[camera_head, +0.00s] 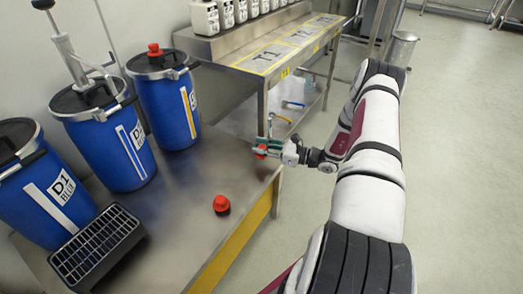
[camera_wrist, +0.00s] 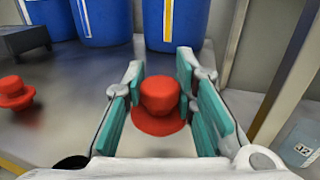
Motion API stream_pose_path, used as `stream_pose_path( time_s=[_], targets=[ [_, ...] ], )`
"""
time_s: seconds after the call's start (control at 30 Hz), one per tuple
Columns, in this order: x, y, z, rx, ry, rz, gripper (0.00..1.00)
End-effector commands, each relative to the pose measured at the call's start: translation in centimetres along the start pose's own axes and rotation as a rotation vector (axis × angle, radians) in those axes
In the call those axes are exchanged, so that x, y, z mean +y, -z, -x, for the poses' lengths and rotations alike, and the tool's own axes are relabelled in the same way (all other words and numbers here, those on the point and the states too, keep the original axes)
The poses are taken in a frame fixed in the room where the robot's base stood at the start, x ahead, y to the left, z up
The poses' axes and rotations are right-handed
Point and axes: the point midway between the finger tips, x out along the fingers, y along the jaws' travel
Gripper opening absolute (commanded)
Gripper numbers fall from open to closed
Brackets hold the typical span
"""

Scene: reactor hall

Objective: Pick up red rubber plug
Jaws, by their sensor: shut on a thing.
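My gripper (camera_head: 268,146) is at the far right corner of the low steel table, with its teal-padded fingers closed around a red rubber plug (camera_head: 261,152). In the wrist view the held plug (camera_wrist: 160,100) sits upright between the two finger pads (camera_wrist: 165,108), its wide flange downward. I cannot tell clearly how far it is above the table. A second red plug (camera_head: 221,204) stands on the table nearer the front edge; it also shows at the left of the wrist view (camera_wrist: 15,95). A third red plug (camera_head: 154,49) is on top of a blue drum.
Blue drums (camera_head: 178,108) stand along the back of the steel table (camera_head: 180,225). A black grated tray (camera_head: 97,245) lies at its left. A higher bench (camera_head: 285,50) with white canisters (camera_head: 205,17) stands behind. The floor at right is open, with a bin (camera_head: 401,48) far back.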

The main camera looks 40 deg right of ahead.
Motion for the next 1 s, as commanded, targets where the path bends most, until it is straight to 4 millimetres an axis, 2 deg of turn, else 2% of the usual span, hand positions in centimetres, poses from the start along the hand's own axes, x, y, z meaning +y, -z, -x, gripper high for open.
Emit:
stream_pose_path(
  time_s=[0.4,0.53,0.7,1.0],
  targets=[
    [5.5,-1.3,8.8,0.001,0.004,-0.003,0.02],
    [7.0,-1.5,10.9,0.0,0.003,-0.003,0.02],
    [8.2,-1.6,12.7,0.0,0.001,-0.001,0.02],
    [8.8,-1.6,13.5,0.0,-0.001,-0.001,0.02]
  ],
)
